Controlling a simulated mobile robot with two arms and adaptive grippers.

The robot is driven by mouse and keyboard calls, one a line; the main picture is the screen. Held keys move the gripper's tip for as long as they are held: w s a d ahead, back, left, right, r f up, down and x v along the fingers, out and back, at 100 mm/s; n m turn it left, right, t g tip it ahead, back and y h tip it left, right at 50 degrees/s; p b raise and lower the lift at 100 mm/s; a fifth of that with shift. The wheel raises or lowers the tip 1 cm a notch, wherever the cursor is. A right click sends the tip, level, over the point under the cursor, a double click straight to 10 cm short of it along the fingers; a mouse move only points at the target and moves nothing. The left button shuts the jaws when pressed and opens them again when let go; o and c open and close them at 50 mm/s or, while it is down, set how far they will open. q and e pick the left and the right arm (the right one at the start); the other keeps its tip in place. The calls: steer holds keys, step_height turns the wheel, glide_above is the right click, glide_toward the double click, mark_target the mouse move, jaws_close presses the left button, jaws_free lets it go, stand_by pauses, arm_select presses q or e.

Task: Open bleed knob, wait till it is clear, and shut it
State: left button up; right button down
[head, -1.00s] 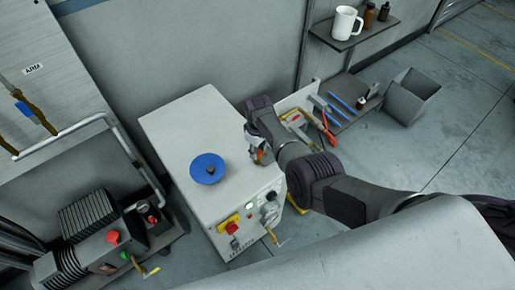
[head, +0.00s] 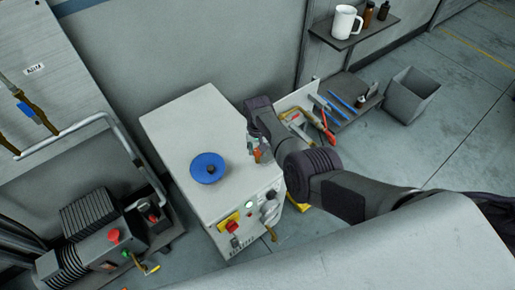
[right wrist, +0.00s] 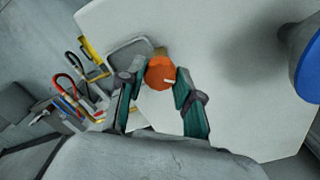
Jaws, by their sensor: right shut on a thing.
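An orange round knob (right wrist: 160,73) with a pale mark sits at the edge of the white cabinet's top in the right wrist view. I take it to be the bleed knob. The teal fingers of my right gripper (right wrist: 158,88) are on both sides of it, shut on it. In the head view my right gripper (head: 259,153) is at the right edge of the white cabinet (head: 185,120), and a small orange-red patch shows there, mostly hidden by my wrist. I cannot read the knob's turn or any fluid. My left gripper is not in view.
A motor unit (head: 95,235) is at left. Tools (head: 335,110) and a grey bin (head: 411,95) are at right.

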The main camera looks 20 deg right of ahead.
mark_target(257, 151)
steer(key=m, duration=0.4)
steer(key=shift+m, duration=2.9)
steer(key=c, duration=0.8)
jaws_free()
steer(key=shift+o, duration=0.2)
step_height(257, 151, up, 12)
